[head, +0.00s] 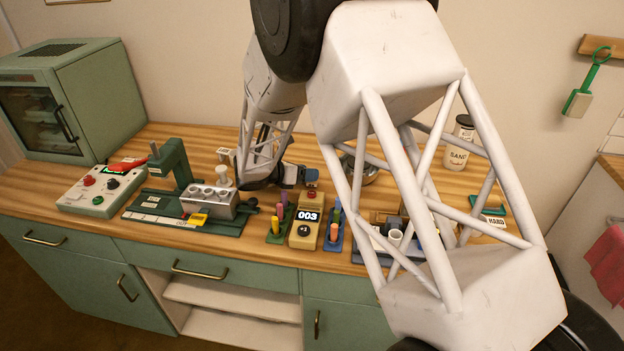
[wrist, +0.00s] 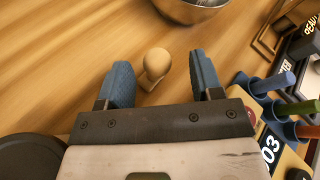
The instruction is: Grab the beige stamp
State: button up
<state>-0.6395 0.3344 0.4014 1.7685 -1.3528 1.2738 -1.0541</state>
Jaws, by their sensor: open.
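The beige stamp (wrist: 156,66), with a round knob-like top and a shorter part below it, stands on the wooden table in the wrist view. It sits between the two blue fingers of my gripper (wrist: 160,60), closer to the left finger. The fingers are open, and a gap shows on each side of the stamp. In the head view my gripper (head: 311,178) is low over the table, just behind the counter box. I cannot make out the stamp there; my gripper and arm likely cover it.
A counter box (head: 305,228) reading 003 stands in front of my gripper, with racks of coloured sticks beside it. A metal bowl (wrist: 192,8) lies beyond the stamp. A green press (head: 172,165) stands to the left. Bare wood (wrist: 60,60) is left of the stamp.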

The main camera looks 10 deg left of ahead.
jog(key=shift+x, duration=2.2)
jog(key=shift+w+a, duration=0.1)
jog(key=shift+a, duration=0.05)
jog(key=c, duration=1)
